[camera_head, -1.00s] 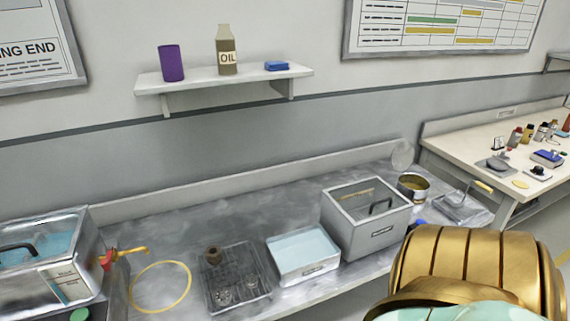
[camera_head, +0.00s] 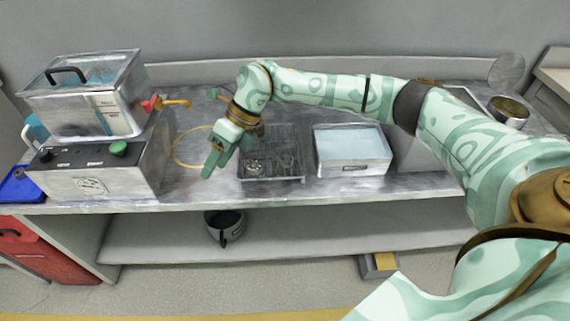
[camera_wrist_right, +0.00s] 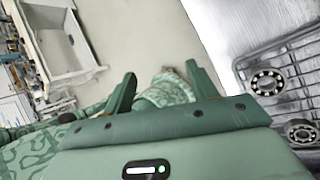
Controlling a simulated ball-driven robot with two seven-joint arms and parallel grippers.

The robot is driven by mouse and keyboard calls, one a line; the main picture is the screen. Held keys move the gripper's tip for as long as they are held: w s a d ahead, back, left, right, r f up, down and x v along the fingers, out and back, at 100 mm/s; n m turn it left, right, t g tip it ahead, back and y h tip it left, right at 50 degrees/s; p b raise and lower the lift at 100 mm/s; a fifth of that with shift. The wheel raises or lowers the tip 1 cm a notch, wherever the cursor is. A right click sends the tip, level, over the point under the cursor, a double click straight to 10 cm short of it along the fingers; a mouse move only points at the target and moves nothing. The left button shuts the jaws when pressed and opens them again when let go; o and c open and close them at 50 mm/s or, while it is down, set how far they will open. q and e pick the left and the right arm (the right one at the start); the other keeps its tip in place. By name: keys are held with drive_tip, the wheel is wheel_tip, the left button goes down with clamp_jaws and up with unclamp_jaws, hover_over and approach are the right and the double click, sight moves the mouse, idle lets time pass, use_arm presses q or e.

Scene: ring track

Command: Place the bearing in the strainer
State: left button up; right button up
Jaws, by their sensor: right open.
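Two ring-shaped steel bearings lie on a dark wire rack (camera_head: 287,134) in the middle of the bench. In the right wrist view one bearing (camera_wrist_right: 268,82) and a second one (camera_wrist_right: 301,131) show at the right edge, on the rack's bars. My right gripper (camera_head: 214,161) is above the bench's front, just left of the rack. It is open, with nothing between its fingers (camera_wrist_right: 160,75), and apart from the bearings. A round grey mesh disc (camera_head: 505,72), possibly the strainer, stands against the back wall at the far right. My left gripper is not in view.
A pale-blue filled tray (camera_head: 352,143) stands right of the rack. A yellow ring (camera_head: 177,153) lies left of it. A lidded water tank (camera_head: 85,95) sits on a control box (camera_head: 95,170) at the left.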

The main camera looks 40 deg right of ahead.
drive_tip(key=w+d+r+m+h+b, duration=0.1)
drive_tip(key=d+r+h, duration=0.25)
drive_tip(key=d, duration=0.55)
drive_tip(key=d+r+h, duration=0.3)
drive_tip(key=d+h, duration=0.1)
drive_tip(key=d, duration=0.5)
drive_tip(key=b, duration=0.4)
hover_over(287, 158)
drive_tip(key=shift+m, duration=0.3)
drive_tip(key=f, duration=1)
drive_tip(key=shift+w+f, duration=0.25)
drive_tip(key=f+b, duration=0.3)
drive_tip(key=f, duration=0.3)
drive_tip(key=shift+s, duration=0.2)
drive_tip(key=shift+r, duration=0.15)
drive_tip(key=c, duration=1.1)
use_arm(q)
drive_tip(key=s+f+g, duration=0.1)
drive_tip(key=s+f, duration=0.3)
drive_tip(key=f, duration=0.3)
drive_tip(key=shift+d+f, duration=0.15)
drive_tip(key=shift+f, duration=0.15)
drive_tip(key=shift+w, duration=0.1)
use_arm(e)
drive_tip(key=shift+r, duration=0.1)
